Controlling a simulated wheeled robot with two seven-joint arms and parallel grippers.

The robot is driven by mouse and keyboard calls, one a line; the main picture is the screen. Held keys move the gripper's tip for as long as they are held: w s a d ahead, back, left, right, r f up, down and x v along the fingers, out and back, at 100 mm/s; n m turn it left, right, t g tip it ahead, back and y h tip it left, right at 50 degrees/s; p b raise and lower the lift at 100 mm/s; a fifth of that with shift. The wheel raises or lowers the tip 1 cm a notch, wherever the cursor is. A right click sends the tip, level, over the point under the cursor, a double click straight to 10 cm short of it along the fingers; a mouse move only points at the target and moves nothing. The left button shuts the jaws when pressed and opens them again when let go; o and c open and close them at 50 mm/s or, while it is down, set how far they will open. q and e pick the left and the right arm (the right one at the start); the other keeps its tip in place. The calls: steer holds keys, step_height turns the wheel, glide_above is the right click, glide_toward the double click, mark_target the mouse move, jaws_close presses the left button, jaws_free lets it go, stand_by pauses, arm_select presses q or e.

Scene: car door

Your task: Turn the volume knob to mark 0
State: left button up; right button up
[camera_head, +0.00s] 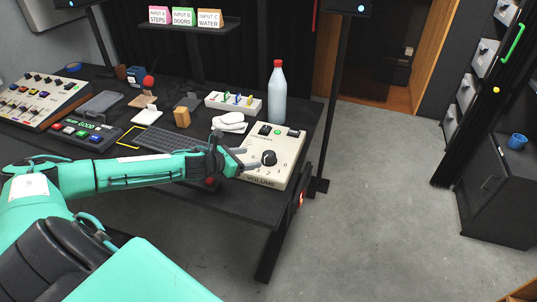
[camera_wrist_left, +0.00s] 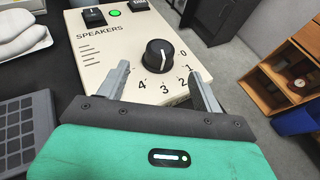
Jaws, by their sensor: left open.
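The volume knob (camera_head: 268,158) is black and round and sits on the cream speaker box (camera_head: 283,141), on the right end of the desk. The wrist view shows the knob (camera_wrist_left: 159,53) with a pale pointer line, and marks 0 to 4 run round its right and lower sides. The line seems to point toward the lower marks; I cannot tell exactly which. My left gripper (camera_head: 243,160) is open, just left of the knob in the head view. In the wrist view its fingers (camera_wrist_left: 160,84) are spread below the knob, apart from it. My right gripper is not seen.
A white bottle (camera_head: 277,92) with a red cap stands behind the box. A white mouse-like object (camera_head: 229,122), a keyboard (camera_head: 158,141) and a button panel (camera_head: 85,134) lie to the left. Open floor lies right of the desk.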

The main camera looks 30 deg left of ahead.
mark_target(266, 155)
arm_select(q)
steer(key=p+x, duration=0.1)
steer(key=x, duration=0.8)
steer(key=shift+d+p, duration=0.1)
steer(key=shift+p, duration=0.3)
steer(key=shift+w+d+f, duration=0.1)
steer(key=shift+w+f, duration=0.1)
steer(key=shift+w, duration=0.1)
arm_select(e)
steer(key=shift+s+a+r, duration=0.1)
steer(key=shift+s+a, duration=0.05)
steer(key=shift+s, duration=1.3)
